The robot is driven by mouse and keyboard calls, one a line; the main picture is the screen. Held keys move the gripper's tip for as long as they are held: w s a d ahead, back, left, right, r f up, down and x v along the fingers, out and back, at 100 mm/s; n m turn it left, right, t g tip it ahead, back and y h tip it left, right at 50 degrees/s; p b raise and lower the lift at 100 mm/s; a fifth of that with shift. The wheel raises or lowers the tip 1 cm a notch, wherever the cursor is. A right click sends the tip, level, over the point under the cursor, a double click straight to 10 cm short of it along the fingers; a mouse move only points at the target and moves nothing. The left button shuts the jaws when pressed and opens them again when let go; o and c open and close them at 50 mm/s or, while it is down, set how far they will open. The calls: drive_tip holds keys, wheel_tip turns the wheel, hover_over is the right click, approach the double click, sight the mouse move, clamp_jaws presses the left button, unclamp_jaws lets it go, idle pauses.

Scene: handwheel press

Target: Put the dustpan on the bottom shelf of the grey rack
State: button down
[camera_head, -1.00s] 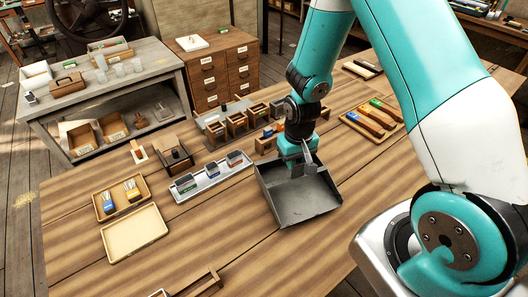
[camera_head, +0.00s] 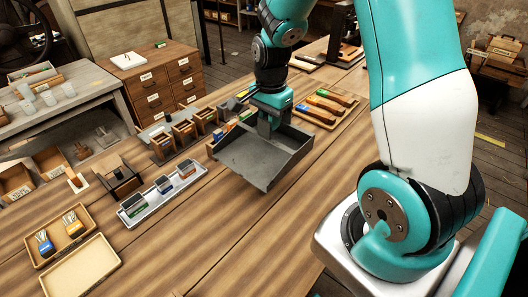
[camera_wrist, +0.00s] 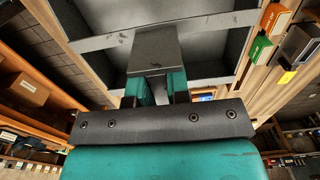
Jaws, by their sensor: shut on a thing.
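The dustpan (camera_head: 258,160) is a dark grey metal pan. My gripper (camera_head: 268,118) is shut on its handle, at the pan's back edge. The pan hangs over the wooden table, a little tilted, and seems clear of the top. In the wrist view my gripper's teal fingers (camera_wrist: 156,88) close around the grey handle (camera_wrist: 154,48), and the pan (camera_wrist: 200,25) spreads beyond it. The handle is mostly hidden by my gripper in the head view. I cannot make out the grey rack for sure in either view.
A drawer cabinet (camera_head: 155,80) and grey workbench (camera_head: 75,95) stand beyond. The table's front middle is clear.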

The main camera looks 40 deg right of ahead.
sight(270, 147)
wheel_tip(270, 147, down, 11)
drive_tip(key=shift+f+p, duration=0.1)
drive_tip(key=shift+p, duration=0.55)
drive_tip(key=c, duration=1.1)
unclamp_jaws()
drive_tip(key=shift+f, duration=0.1)
